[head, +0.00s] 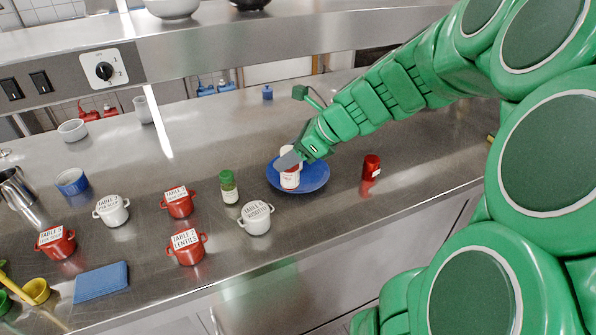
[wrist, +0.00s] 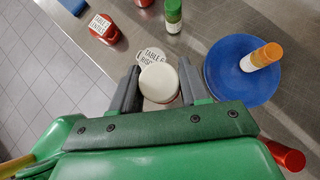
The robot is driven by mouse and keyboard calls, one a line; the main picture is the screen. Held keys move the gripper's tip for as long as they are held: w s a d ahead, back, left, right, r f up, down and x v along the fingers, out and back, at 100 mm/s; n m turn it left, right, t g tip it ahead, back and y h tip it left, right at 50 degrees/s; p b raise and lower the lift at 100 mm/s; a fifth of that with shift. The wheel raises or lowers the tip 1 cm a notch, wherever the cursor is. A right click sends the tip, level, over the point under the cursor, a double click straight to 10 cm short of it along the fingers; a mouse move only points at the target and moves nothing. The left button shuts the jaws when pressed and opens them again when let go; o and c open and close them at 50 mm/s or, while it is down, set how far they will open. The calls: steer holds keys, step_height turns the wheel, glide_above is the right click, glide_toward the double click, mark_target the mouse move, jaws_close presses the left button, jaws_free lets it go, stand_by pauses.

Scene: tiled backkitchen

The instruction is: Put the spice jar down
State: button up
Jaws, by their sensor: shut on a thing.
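My gripper (head: 290,160) is shut on a spice jar (head: 290,179), which is white with red marking low on its side. In the wrist view its round cream top (wrist: 158,82) sits between the two fingers (wrist: 157,90). In the head view the jar appears in front of the blue plate (head: 318,180); I cannot tell whether it touches anything below. In the wrist view the plate (wrist: 225,80) lies to the right of the held jar and bears another jar with an orange lid (wrist: 267,53). That jar is not clearly visible in the head view.
A white lidded pot (head: 256,219) and a green-lidded jar (head: 229,187) stand left of the plate. A red jar (head: 371,167) stands to its right. Bare steel lies around the red jar.

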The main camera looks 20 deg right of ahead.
steer(key=s+d+m, duration=0.1)
steer(key=s+d, duration=0.1)
steer(key=d, duration=0.4)
steer(key=w+d+f, duration=0.3)
steer(key=w+f, duration=0.9)
steer(key=w, duration=0.1)
steer(key=shift+w+d+f+t, duration=0.25)
steer(key=shift+w+f+t, duration=0.05)
steer(key=shift+w+f, duration=0.05)
stand_by(0.3)
steer(key=shift+f, duration=0.45)
steer(key=o, duration=1.1)
steer(key=shift+o, duration=0.2)
